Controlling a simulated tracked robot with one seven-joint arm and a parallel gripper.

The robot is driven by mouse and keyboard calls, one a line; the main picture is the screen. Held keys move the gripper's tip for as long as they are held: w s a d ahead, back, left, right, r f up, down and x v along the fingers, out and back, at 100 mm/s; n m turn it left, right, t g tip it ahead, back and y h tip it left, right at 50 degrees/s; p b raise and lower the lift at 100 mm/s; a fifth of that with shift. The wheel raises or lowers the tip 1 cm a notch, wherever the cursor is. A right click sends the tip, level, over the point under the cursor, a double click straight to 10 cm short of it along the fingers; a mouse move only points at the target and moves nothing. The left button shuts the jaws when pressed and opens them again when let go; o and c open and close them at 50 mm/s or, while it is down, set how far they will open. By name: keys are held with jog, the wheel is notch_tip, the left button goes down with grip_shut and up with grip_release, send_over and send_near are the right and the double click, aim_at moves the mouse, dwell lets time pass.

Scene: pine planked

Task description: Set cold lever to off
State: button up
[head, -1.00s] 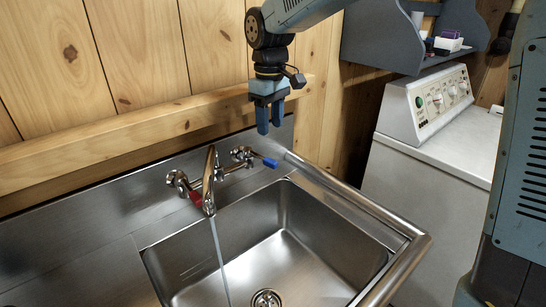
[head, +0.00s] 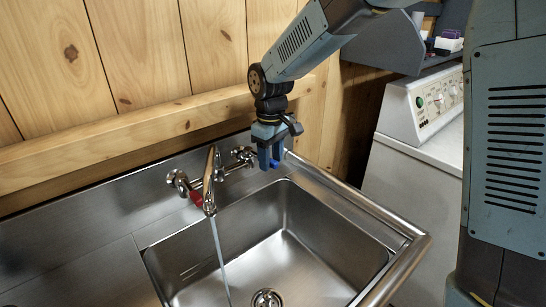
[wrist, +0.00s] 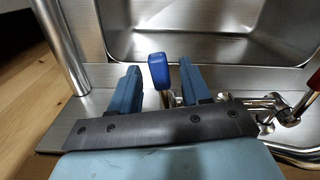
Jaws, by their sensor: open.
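The cold lever (wrist: 159,70) has a blue tip and a metal stem. In the wrist view the blue tip stands between the two fingers of my open gripper (wrist: 158,85), nearer the right finger, with a gap to the left finger. In the head view my gripper (head: 269,163) is low over the sink's back ledge, and its fingers hide most of the blue lever. The faucet (head: 209,180) stands left of my gripper, and water runs from its spout into the basin. The red-marked lever (head: 196,199) is on the faucet's left side.
The steel sink (head: 300,230) has a round rim bar (head: 395,222) along its right side. A wooden rail (head: 120,140) runs along the wall behind. A white appliance (head: 415,170) stands right, below a grey shelf (head: 385,45).

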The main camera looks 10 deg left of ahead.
jog(key=shift+c, duration=0.2)
grip_shut()
dwell(0.4)
